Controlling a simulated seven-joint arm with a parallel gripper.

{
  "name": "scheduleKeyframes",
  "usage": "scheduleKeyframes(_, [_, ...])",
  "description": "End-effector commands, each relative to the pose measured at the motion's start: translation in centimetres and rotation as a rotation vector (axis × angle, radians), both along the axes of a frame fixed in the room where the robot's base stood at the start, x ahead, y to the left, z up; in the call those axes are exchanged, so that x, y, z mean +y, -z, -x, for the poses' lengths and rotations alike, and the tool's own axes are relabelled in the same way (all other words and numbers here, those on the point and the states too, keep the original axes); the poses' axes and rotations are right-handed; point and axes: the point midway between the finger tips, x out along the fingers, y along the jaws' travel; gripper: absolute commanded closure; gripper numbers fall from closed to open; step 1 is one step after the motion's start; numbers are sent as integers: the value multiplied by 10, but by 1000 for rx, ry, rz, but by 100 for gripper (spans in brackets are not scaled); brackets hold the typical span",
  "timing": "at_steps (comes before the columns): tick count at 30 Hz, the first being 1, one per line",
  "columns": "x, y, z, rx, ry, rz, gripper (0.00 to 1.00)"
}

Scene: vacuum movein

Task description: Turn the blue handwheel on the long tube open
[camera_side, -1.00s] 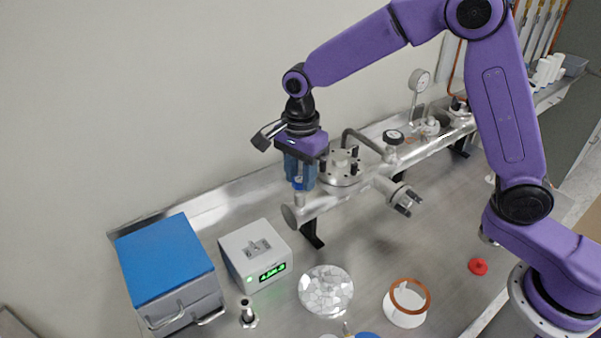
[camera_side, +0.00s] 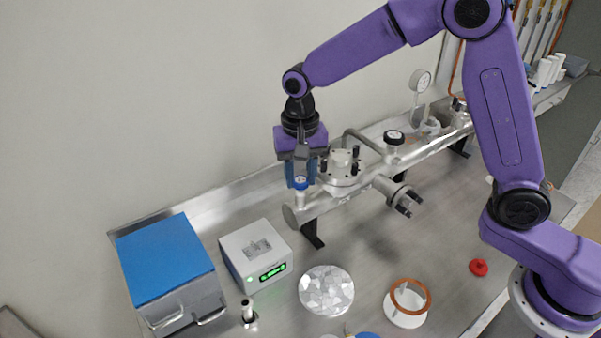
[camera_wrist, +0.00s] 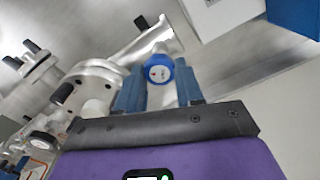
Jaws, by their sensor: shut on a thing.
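The long tube (camera_side: 330,203) is a shiny metal pipe that runs along the bench on black stands. The blue handwheel (camera_side: 300,183) sits on top of a short stem near the tube's left end. In the wrist view, the blue handwheel (camera_wrist: 159,69) shows a pale centre with a small mark. My gripper (camera_side: 301,178) points down over it. In the wrist view my gripper (camera_wrist: 160,86) has a blue finger on each side of the handwheel and is shut on it.
A flanged port with black bolts (camera_side: 343,168) stands just right of my gripper. A side branch (camera_side: 398,194) sticks out forward. A grey box with a green display (camera_side: 254,255) and a blue-topped box (camera_side: 166,262) stand at left. A copper ring (camera_side: 410,297) rests on a white holder.

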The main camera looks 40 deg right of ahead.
Motion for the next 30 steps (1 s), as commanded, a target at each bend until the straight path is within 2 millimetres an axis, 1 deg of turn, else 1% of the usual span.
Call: scheduleKeyframes(30, [2,-1,0,-2,-966,-1,94])
